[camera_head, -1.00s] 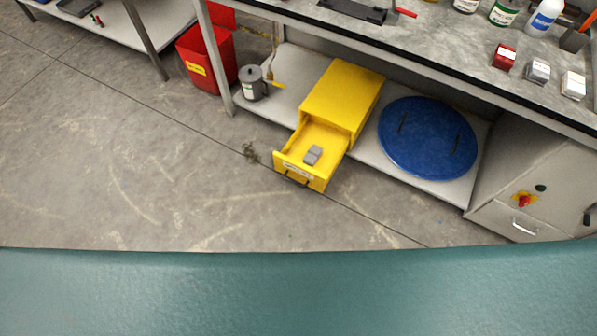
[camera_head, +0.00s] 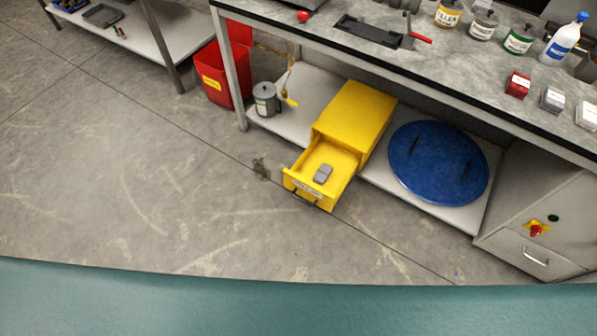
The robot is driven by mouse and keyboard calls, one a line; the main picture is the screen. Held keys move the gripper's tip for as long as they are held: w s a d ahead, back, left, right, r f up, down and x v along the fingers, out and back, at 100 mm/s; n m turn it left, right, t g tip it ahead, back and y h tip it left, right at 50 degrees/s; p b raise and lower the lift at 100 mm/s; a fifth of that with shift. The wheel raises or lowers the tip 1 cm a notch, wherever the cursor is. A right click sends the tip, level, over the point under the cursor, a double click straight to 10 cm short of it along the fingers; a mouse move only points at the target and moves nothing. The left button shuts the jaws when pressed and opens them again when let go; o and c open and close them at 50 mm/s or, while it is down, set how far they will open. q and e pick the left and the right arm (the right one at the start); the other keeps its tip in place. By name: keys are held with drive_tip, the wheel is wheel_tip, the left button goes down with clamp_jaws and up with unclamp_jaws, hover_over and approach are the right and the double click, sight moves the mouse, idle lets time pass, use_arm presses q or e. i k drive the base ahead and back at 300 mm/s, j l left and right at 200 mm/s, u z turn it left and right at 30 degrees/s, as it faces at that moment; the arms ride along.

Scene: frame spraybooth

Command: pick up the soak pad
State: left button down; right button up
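A small grey block-like pad (camera_head: 323,174), which looks like the soak pad, lies inside the open drawer (camera_head: 301,183) of a yellow cabinet (camera_head: 356,112). The cabinet stands on the low shelf under the workbench, and its drawer is pulled out toward me over the floor. The drawer has a dark handle and a white label on its front. Neither of my grippers shows in the head view.
A blue round lid (camera_head: 438,163) lies right of the cabinet on the low shelf (camera_head: 316,90). A grey can (camera_head: 266,98) and a red bin (camera_head: 218,78) stand to its left. The workbench (camera_head: 440,72) overhangs the cabinet. Open floor (camera_head: 150,180) lies in front.

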sight(323, 174)
drive_tip(key=i+l+u, duration=0.25)
drive_tip(key=u, duration=0.25)
drive_tip(key=i+l+u, duration=0.15)
drive_tip(key=l+u, duration=0.15)
drive_tip(key=u, duration=0.2)
